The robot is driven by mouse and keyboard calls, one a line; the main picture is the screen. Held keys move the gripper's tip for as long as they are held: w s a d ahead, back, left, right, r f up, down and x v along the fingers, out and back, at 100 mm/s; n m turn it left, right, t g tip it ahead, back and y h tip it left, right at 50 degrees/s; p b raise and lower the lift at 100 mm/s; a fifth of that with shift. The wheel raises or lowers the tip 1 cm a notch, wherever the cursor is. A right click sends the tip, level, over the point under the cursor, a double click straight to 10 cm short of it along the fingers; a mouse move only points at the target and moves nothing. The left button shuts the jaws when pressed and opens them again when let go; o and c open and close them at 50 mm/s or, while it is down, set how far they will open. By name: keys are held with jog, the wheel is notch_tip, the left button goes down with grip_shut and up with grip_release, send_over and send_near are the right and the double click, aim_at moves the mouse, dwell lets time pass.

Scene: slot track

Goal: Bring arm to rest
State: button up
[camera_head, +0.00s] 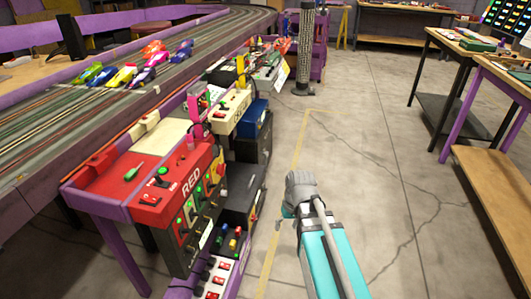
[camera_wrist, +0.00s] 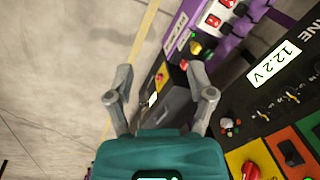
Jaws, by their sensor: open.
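My gripper (camera_wrist: 160,84) shows in the wrist view with its two grey fingers spread apart and nothing between them. In the head view my arm, teal and grey, reaches up from the bottom over the bare floor, right of the red control station (camera_head: 150,180). The fingertips are mostly hidden there by my own wrist. In the wrist view the gripper hangs beside the station's side, near a dark box with a small lit display (camera_wrist: 153,99). I cannot tell the exact gap to it.
A purple-edged slot track (camera_head: 60,106) with several toy cars (camera_head: 120,75) runs along the left. A power strip with red switches (camera_head: 215,280) sits low beside my arm. Workbenches (camera_head: 480,65) stand at the right. A dark pillar (camera_head: 305,50) stands ahead. The concrete floor (camera_head: 370,150) between is clear.

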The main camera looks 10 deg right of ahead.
jog(key=s+d+r+m+h+p, duration=0.2)
jog(key=s+d+r+p, duration=0.1)
jog(key=s+d, duration=0.1)
notch_tip(320, 180, up, 37)
jog(key=p, duration=3.6)
jog(key=shift+a+f+p, duration=0.15)
jog(key=shift+a+p, duration=0.1)
jog(key=shift+p, duration=0.05)
jog(key=shift+c, duration=0.9)
jog(key=shift+d, duration=0.15)
